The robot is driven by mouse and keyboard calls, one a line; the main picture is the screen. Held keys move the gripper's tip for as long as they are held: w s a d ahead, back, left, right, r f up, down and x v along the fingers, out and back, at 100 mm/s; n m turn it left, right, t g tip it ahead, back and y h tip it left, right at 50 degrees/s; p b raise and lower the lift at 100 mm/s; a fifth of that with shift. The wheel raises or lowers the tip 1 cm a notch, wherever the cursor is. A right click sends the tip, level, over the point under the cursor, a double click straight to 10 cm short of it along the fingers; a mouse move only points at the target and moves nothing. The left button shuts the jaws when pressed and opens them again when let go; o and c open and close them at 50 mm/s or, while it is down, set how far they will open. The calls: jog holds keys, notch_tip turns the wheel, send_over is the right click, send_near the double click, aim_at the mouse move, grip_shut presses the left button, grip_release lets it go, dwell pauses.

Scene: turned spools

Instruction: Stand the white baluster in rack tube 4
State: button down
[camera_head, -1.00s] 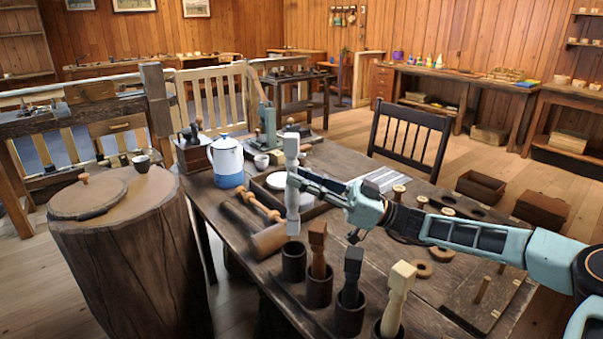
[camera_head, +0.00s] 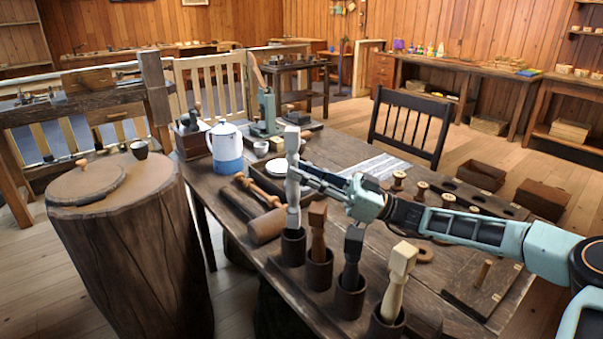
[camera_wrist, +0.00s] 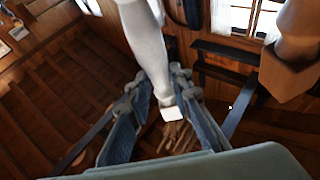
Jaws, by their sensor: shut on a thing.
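The white baluster (camera_head: 293,190) stands upright in the head view, with a square block at its top. My gripper (camera_head: 298,176) is shut on its middle from the right. Its lower end meets the mouth of the leftmost dark rack tube (camera_head: 293,250); how deep it sits I cannot tell. In the wrist view the white baluster (camera_wrist: 148,45) runs down between the fingers of my gripper (camera_wrist: 160,100), and its pale square end shows beyond them.
The other tubes hold a red-brown baluster (camera_head: 317,235), a dark one (camera_head: 352,258) and a cream one (camera_head: 397,280). A mallet (camera_head: 268,226) lies left of the tubes. A blue-and-white pot (camera_head: 226,150) stands behind.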

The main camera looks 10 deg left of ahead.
jog(key=shift+f+b, duration=0.25)
jog(key=shift+b, duration=0.15)
dwell(0.5)
jog(key=shift+f+b, duration=0.55)
jog(key=shift+b, duration=0.05)
jog(key=shift+f+b, duration=1)
jog(key=shift+f, duration=0.3)
jog(key=shift+f, duration=0.1)
notch_tip(320, 180, down, 3)
jog(key=shift+r+b, duration=0.15)
jog(key=shift+b, duration=1)
